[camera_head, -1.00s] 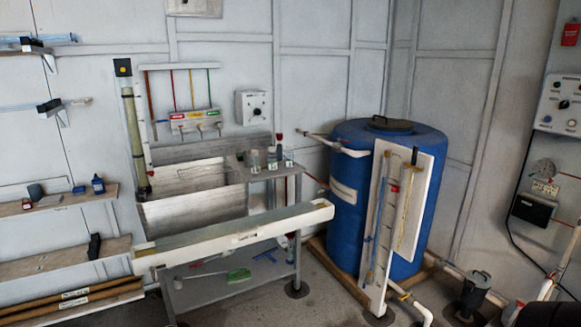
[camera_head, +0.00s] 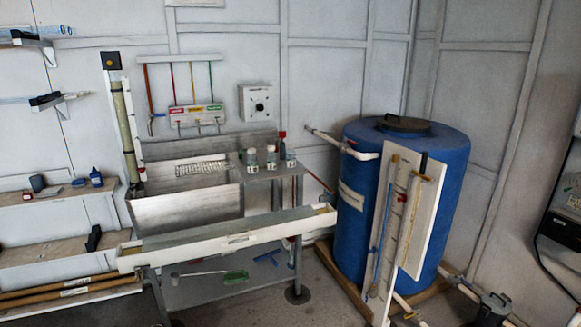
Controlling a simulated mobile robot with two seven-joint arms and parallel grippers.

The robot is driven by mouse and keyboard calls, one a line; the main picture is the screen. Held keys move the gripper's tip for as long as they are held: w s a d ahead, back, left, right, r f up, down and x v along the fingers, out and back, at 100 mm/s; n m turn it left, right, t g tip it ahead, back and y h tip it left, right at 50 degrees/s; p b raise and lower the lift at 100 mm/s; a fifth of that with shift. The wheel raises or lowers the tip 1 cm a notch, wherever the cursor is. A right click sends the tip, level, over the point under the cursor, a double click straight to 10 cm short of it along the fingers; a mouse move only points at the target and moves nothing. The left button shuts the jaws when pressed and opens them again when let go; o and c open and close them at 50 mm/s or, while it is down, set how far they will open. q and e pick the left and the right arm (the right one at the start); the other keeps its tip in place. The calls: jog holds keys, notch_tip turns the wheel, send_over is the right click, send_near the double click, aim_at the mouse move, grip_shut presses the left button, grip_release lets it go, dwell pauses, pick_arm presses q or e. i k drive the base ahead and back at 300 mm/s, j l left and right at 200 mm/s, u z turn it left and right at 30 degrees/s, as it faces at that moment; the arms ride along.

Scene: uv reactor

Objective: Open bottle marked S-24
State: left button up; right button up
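Several small bottles stand upright on the right end of the grey metal bench (camera_head: 262,172). One clear bottle with a white label (camera_head: 252,160) is at the left. A bottle with a dark top (camera_head: 271,157) stands in the middle. A bottle with a red cap (camera_head: 282,148) stands behind, and a further small bottle (camera_head: 291,159) is at the right. The labels are too small to read, so I cannot tell which is S-24. All caps in view look on. Neither of my grippers is in view.
A long white trough (camera_head: 230,240) runs along the bench's front. A blue tank (camera_head: 352,240) with pipes and a white board stands to the right. Shelves (camera_head: 60,195) with small bottles line the left wall.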

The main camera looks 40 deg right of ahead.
aim_at(271, 155)
jog(key=l+z, duration=0.15)
jog(key=l, duration=0.55)
jog(key=l+z, duration=0.15)
jog(key=l, duration=0.55)
jog(key=i+l+z, duration=0.1)
jog(key=l, duration=0.6)
